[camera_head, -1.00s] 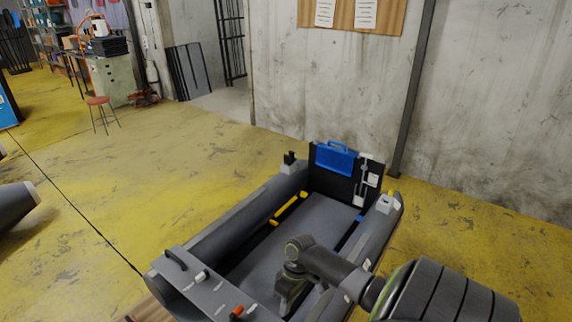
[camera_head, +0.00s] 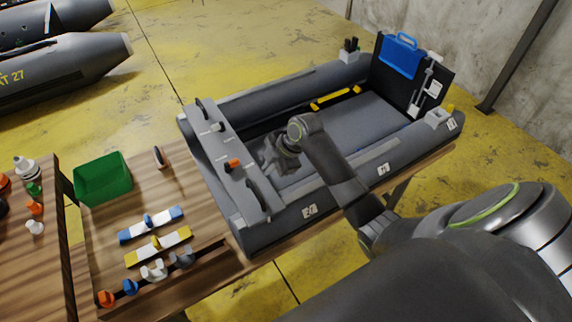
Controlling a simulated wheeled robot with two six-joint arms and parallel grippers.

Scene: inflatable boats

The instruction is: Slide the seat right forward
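A grey inflatable boat (camera_head: 308,207) lies on a wooden table. A flat grey bench (camera_head: 222,148), which looks like the seat, spans the boat at its left end. It has a black handle near each end and white and orange knobs on top. My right gripper (camera_head: 268,155) is low inside the boat, just right of the bench. Its fingers are dark and partly hidden, so I cannot tell if they are open or touch the bench. My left gripper is out of view.
A dark transom board (camera_head: 440,78) with a blue case (camera_head: 399,57) stands at the boat's far end. Left on the table are a green bin (camera_head: 103,181), a blue-and-white bar (camera_head: 151,225), a yellow-and-white bar (camera_head: 158,246) and several small fittings. Other boats (camera_head: 60,75) lie at upper left.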

